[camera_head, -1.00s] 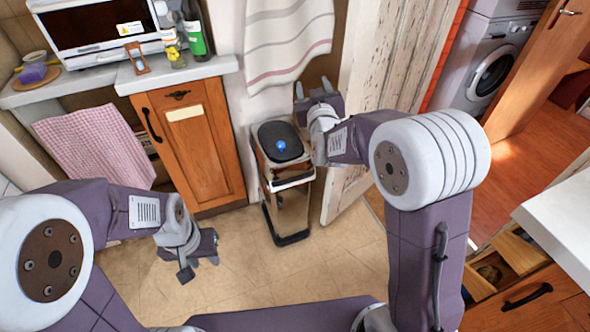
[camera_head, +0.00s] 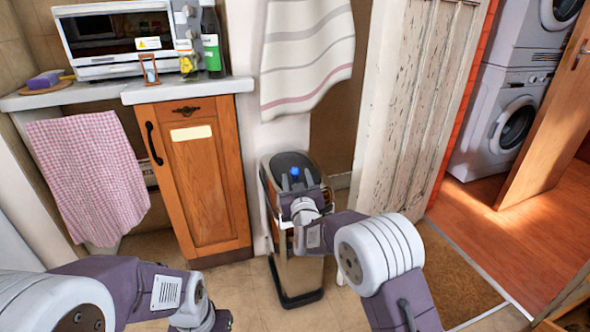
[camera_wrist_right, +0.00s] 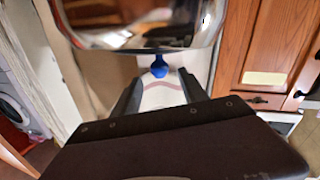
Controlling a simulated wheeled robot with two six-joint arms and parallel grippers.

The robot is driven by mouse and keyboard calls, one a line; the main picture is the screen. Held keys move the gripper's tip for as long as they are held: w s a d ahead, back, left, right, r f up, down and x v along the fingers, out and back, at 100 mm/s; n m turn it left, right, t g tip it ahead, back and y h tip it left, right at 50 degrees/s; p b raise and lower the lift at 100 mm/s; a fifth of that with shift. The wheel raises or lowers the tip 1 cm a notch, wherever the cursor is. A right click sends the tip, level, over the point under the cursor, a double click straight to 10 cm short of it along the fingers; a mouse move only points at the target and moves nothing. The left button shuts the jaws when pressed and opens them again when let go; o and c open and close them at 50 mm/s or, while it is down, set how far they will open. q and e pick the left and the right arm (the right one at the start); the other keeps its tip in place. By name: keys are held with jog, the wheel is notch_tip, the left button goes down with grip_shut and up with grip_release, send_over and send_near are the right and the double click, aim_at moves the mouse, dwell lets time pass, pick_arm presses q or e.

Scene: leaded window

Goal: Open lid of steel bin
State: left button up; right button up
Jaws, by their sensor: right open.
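The steel bin (camera_head: 300,276) stands on the floor against the wall, between the wooden cabinet and the white door. Its dark lid (camera_head: 290,159) looks shut. A small blue knob (camera_head: 295,171) sits on the lid; it also shows in the right wrist view (camera_wrist_right: 159,68). My right gripper (camera_head: 296,180) is open at the lid, its fingers on either side of the knob in the picture. In the right wrist view the knob shows just beyond the gap between the fingers (camera_wrist_right: 160,92); contact cannot be told. My left gripper (camera_head: 218,321) is partly cut off at the bottom edge.
The wooden cabinet (camera_head: 205,190) is left of the bin, with a counter (camera_head: 188,89) above. A striped towel (camera_head: 306,60) hangs above the bin. The worn white door (camera_head: 415,100) stands close on the right. Floor shows in front of the bin.

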aim_at(296, 175)
jog(key=w, duration=0.1)
jog(key=w+b, duration=0.1)
jog(key=w, duration=0.2)
jog(key=shift+w+a+f, duration=0.15)
jog(key=shift+a+f, duration=0.1)
jog(key=shift+f, duration=0.15)
jog(key=shift+w+r+b, duration=0.15)
jog(key=shift+w+b, duration=0.15)
jog(key=shift+w, duration=0.1)
pick_arm(q)
notch_tip(296, 175, down, 2)
jog(key=shift+f, duration=0.2)
pick_arm(e)
grip_shut()
dwell(0.3)
